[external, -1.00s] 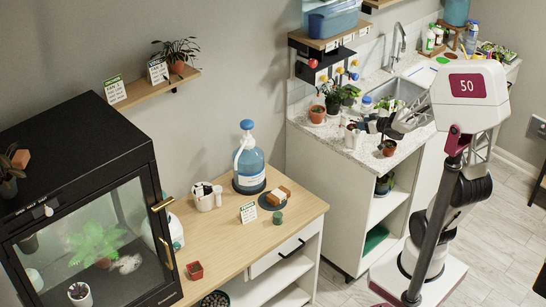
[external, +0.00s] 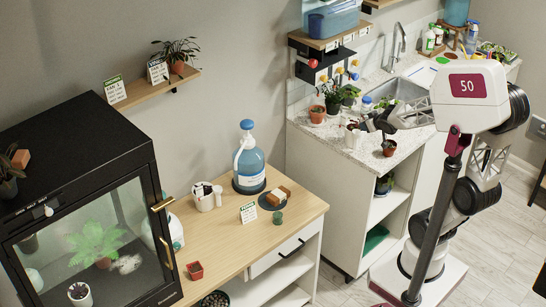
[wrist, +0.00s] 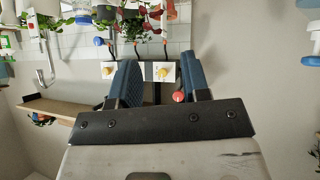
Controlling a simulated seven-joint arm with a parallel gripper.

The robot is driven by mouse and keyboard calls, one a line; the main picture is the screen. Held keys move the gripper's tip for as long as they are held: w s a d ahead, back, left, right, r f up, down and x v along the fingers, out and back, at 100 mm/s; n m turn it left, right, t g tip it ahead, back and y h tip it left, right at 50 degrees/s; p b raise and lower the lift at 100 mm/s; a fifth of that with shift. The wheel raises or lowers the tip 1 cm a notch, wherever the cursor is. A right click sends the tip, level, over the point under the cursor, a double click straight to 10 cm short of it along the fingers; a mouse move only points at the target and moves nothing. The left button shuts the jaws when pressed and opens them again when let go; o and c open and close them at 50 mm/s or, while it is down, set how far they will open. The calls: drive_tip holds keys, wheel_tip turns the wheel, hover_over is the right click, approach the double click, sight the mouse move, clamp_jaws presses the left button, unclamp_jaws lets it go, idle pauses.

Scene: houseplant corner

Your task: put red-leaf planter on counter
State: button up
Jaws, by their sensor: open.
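I cannot surely tell which pot is the red-leaf planter. A dark, spiky-leaved plant in a terracotta pot (external: 177,68) stands on the wall shelf. A small terracotta pot with a low plant (external: 389,148) stands at the counter's front corner. My gripper (external: 372,122) is above the counter (external: 345,152), near the small pot and the leafy pots at the back. In the wrist view my gripper (wrist: 160,85) shows two blue fingers spread apart with nothing between them. The wrist picture looks upside down, with the wall and leafy plants beyond the fingers.
Potted plants (external: 317,114) crowd the counter's back left beside the sink (external: 400,88). A wooden bench (external: 225,250) holds a blue bottle (external: 248,165) and a small red pot (external: 195,271). A black glass cabinet (external: 75,150) stands left. The wall shelf (external: 150,90) is above the bench.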

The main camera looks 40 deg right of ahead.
drive_tip(key=s+a+r+g+y, duration=0.1)
drive_tip(key=s+a+r+g, duration=0.1)
drive_tip(key=s+a, duration=0.5)
drive_tip(key=s+a+r+n+g+y, duration=0.1)
drive_tip(key=s+a+g, duration=0.4)
drive_tip(key=s, duration=0.6)
drive_tip(key=shift+a+r+y, duration=0.4)
drive_tip(key=shift+a, duration=0.65)
